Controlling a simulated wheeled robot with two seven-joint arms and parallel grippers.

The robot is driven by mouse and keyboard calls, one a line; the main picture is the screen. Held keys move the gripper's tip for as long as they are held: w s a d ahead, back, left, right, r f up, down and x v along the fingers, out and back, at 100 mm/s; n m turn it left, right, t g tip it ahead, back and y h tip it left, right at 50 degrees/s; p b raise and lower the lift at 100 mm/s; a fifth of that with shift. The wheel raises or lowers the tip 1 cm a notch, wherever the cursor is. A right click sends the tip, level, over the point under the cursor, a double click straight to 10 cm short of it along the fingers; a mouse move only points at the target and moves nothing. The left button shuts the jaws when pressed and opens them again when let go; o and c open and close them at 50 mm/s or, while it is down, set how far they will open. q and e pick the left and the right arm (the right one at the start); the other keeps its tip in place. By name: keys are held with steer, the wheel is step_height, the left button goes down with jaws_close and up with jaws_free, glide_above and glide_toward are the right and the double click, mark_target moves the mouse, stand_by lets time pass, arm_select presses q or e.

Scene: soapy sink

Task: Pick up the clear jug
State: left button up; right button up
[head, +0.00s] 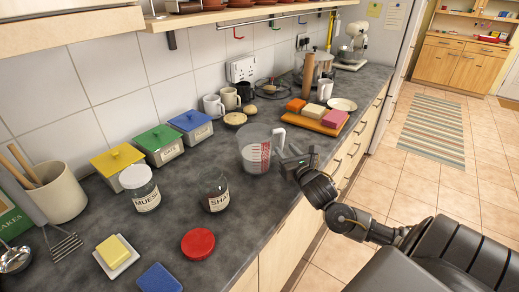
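The clear jug (252,157) stands upright on the dark worktop near its front edge, right of the middle jars. It has red measuring marks on its side and a pale handle at its upper right. My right gripper (291,160) is just right of the jug, low by the worktop's front edge, pointing toward it. I cannot tell whether it touches the jug, or whether its fingers are apart. The jug is not lifted. My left gripper is not in view.
A glass jar (214,191) and a red lid (198,243) stand left of the jug. An orange board (314,123) with coloured blocks lies behind my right gripper. Mugs (213,106) and a small bowl (235,119) stand behind the jug. The worktop's front edge is close.

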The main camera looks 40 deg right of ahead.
mark_target(282, 146)
steer(key=x, duration=0.4)
steer(key=shift+w+f+p, duration=0.1)
steer(key=shift+f+p, duration=0.1)
steer(key=shift+p, duration=0.2)
jaws_close()
steer(key=shift+r, duration=0.1)
